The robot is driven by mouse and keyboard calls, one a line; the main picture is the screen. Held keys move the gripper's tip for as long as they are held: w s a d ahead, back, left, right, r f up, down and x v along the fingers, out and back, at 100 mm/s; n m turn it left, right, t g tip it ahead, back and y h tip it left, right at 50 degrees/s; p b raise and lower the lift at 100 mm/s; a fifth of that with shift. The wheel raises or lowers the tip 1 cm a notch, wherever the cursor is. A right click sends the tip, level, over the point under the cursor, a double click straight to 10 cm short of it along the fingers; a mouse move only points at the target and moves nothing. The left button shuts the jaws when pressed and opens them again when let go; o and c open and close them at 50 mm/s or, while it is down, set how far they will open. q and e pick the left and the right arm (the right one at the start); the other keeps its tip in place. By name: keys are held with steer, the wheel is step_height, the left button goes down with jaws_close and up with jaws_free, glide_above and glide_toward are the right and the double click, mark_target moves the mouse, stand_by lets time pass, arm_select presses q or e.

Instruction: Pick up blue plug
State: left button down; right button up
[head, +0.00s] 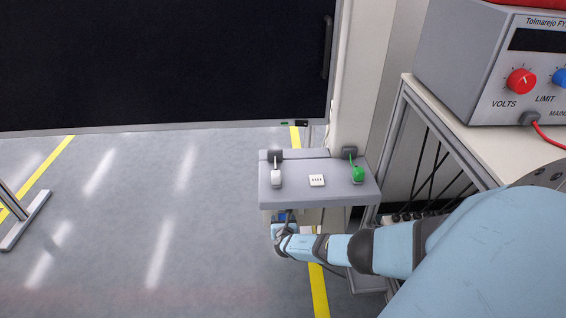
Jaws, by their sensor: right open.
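A small deep-blue thing, which looks like the blue plug (282,216), shows just below the front edge of the grey trolley top. It is mostly hidden, and I cannot tell what it rests on. My right gripper (284,222) is at the end of the light-blue arm from the right, right at this blue patch. The gripper is open; its fingers are small and partly hidden, so I cannot tell whether they are around the plug or beside it. My left gripper is out of view.
A bench with a power supply (500,65) stands at right. The floor at left is clear up to a metal frame (28,222).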

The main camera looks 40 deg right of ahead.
steer(key=shift+w+d+f, duration=0.2)
steer(key=shift+w, duration=0.05)
steer(key=shift+r, duration=0.1)
steer(key=shift+c, duration=0.5)
steer(key=c, duration=0.9)
steer(key=shift+r, duration=0.1)
